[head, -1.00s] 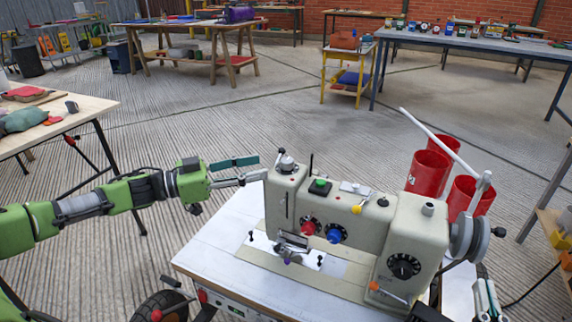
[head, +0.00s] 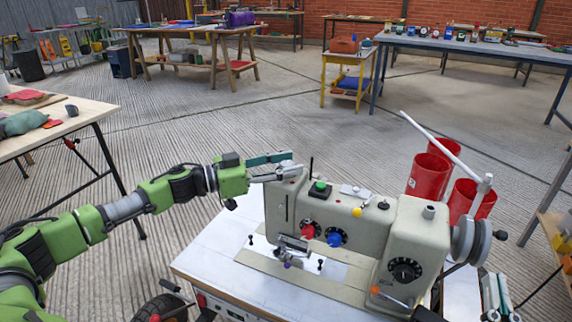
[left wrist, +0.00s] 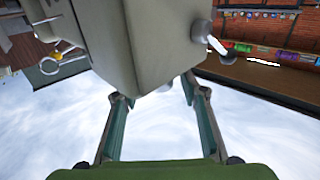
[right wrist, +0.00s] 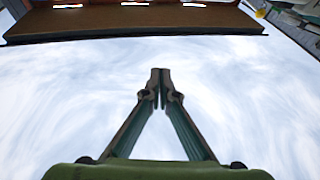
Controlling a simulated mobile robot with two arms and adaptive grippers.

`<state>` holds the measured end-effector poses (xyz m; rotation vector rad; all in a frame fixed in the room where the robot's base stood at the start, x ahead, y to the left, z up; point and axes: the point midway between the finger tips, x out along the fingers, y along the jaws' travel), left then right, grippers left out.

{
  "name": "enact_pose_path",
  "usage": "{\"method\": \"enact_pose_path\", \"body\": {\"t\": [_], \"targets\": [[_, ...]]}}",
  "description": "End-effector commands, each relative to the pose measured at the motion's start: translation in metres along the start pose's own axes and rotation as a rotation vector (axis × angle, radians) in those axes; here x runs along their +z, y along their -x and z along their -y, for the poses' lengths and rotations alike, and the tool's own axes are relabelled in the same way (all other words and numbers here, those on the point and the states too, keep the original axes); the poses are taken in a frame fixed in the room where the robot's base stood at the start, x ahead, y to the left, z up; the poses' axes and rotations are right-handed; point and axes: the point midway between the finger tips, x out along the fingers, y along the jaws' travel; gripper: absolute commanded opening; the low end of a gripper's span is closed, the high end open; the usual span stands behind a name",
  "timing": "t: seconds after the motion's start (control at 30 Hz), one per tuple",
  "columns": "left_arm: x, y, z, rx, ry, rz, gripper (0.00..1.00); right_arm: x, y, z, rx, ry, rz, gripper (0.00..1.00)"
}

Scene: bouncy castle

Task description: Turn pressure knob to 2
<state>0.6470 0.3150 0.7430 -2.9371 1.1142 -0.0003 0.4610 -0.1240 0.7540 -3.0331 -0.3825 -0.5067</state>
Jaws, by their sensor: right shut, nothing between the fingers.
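The cream sewing machine (head: 335,217) stands on a white-topped bench. It carries a red knob (head: 308,231), a blue knob (head: 334,239) and a black dial (head: 404,270); no label can be read, so I cannot tell which is the pressure knob. My left gripper (head: 291,165) is open at the machine's top left end and hides the small knob there. In the left wrist view the machine's head (left wrist: 135,40) fills the upper middle, beyond my open fingers (left wrist: 154,92). My right gripper (head: 492,298) is shut and empty, low at the right of the machine.
Red cylinders (head: 428,176) and a white lever (head: 440,135) stand at the machine's right. A wooden table (head: 60,135) is at the left.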

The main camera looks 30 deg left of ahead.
Motion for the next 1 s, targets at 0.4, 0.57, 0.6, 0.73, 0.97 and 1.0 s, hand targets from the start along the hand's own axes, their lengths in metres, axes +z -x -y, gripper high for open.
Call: {"method": "enact_pose_path", "body": {"t": [0.4,0.57,0.6,0.73,0.97,1.0], "targets": [[0.0,0.0,0.0,0.0,0.0,0.0,0.0,-0.001,-0.001,0.001,-0.001,-0.001,-0.002,0.0],[0.0,0.0,0.0,-0.008,0.001,0.001,0.0,0.0,-0.001,0.001,-0.002,-0.001,0.005,0.0],[0.0,0.001,0.0,-0.013,0.002,0.001,0.0,0.001,-0.001,0.001,-0.001,-0.001,0.013,0.0],[0.0,0.001,-0.001,-0.044,0.003,0.001,0.0,0.021,0.002,-0.001,0.002,0.001,0.103,0.0],[0.0,0.001,-0.002,-0.148,0.006,0.003,0.0,0.064,0.015,-0.008,0.015,0.007,0.323,0.0],[0.0,0.001,-0.002,-0.171,0.007,0.004,0.0,0.073,0.019,-0.009,0.018,0.008,0.373,0.0]]}}
